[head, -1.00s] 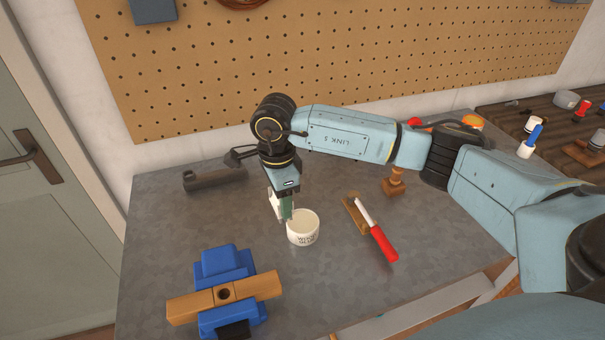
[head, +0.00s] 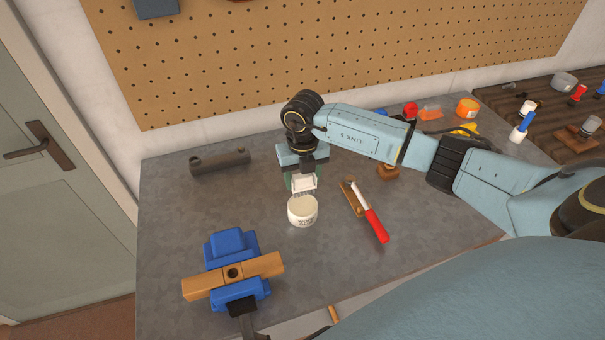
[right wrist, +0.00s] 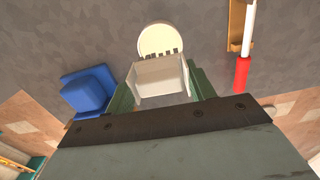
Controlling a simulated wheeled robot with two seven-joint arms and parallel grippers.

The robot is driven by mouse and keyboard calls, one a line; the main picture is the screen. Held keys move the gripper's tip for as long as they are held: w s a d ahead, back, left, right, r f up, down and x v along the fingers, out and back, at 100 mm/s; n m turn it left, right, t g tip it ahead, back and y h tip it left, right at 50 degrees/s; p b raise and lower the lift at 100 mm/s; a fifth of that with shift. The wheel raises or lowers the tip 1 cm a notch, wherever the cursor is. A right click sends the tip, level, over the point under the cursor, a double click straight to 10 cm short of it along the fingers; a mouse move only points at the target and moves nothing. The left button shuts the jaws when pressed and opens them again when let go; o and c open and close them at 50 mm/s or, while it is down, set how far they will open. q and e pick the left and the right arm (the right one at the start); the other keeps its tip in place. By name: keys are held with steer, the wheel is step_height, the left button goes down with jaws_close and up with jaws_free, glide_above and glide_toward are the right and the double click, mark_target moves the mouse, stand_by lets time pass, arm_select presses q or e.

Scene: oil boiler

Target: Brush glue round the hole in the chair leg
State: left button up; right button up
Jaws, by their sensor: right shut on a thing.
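The wooden chair leg (head: 264,266) lies across the blue vise (head: 231,244), with a dark round hole (head: 233,272) in its upper face. A white glue pot (head: 302,211) with dark lettering stands on the bench right of the vise; its top also shows in the right wrist view (right wrist: 160,39). My right gripper (head: 303,181) is shut on a white piece with a toothed far edge (right wrist: 160,78), seemingly the glue brush. It is just behind the pot and overlaps its rim in the wrist view; I cannot tell whether they touch. My left gripper is not in view.
A red-handled tool (head: 375,226) lies on a small wooden block right of the pot. A dark grey cylinder (head: 220,162) lies at the back left. Several small items crowd the back right. The bench between vise and cylinder is clear.

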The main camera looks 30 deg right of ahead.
mark_target(303, 191)
steer(key=shift+f+b, duration=1.95)
steer(key=shift+f, duration=0.8)
steer(key=shift+f+b, duration=0.45)
steer(key=shift+f, duration=0.1)
steer(key=shift+r+p, duration=2.75)
steer(key=shift+r, duration=0.85)
